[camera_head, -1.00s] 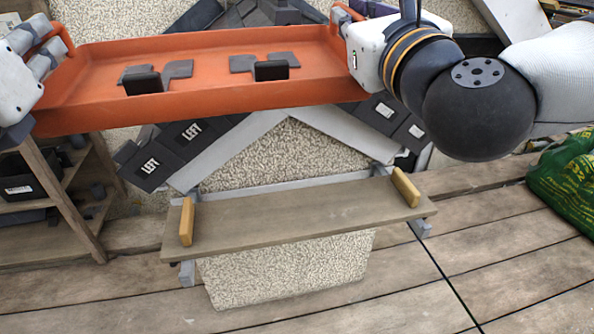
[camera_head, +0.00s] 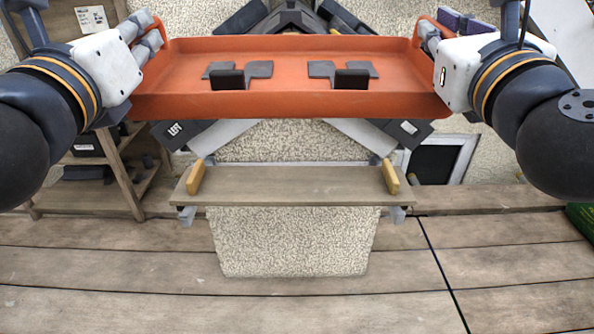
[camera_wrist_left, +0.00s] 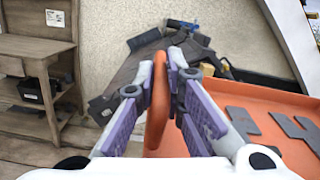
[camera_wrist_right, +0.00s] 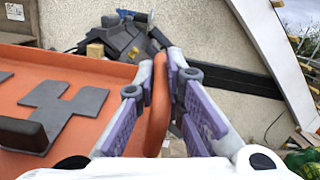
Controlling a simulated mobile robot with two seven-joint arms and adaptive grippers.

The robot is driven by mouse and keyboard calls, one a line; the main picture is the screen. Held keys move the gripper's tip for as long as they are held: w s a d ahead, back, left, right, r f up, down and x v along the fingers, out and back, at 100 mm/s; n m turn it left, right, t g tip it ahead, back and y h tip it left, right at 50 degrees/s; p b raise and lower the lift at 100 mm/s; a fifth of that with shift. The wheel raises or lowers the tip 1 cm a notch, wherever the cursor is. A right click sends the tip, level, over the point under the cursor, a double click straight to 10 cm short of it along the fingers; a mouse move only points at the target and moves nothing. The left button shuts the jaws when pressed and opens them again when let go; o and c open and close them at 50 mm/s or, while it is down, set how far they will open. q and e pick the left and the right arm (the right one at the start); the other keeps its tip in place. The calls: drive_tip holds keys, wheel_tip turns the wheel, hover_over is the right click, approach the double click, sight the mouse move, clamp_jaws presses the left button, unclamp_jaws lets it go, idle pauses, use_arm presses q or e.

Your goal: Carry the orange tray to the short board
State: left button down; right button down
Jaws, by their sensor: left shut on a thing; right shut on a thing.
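The orange tray (camera_head: 290,97) is held up level between my two grippers, with dark grey tiles (camera_head: 228,77) and (camera_head: 352,77) lying in it. My left gripper (camera_head: 150,40) is shut on the tray's left handle (camera_wrist_left: 158,105). My right gripper (camera_head: 425,38) is shut on the right handle (camera_wrist_right: 158,110). The short board (camera_head: 285,187) is a brown plank with a yellow block (camera_head: 195,178) and a second yellow block (camera_head: 390,178) at its ends. It lies below the tray in the head view, roughly centred under it, and is bare between the blocks.
A small gable roof with dark tiles (camera_head: 185,130) and pale boards (camera_head: 222,135) stands behind the tray, partly hidden by it. A wooden shelf (camera_head: 125,185) stands at left. A green bag (camera_head: 582,215) is at the right edge. The plank floor in front is clear.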

use_arm(q)
drive_tip(key=shift+s+d, duration=0.25)
drive_tip(key=shift+s, duration=0.2)
use_arm(e)
drive_tip(key=shift+s+d, duration=0.3)
drive_tip(key=shift+s, duration=0.15)
use_arm(q)
drive_tip(key=shift+w, duration=0.1)
use_arm(e)
drive_tip(key=shift+w, duration=0.1)
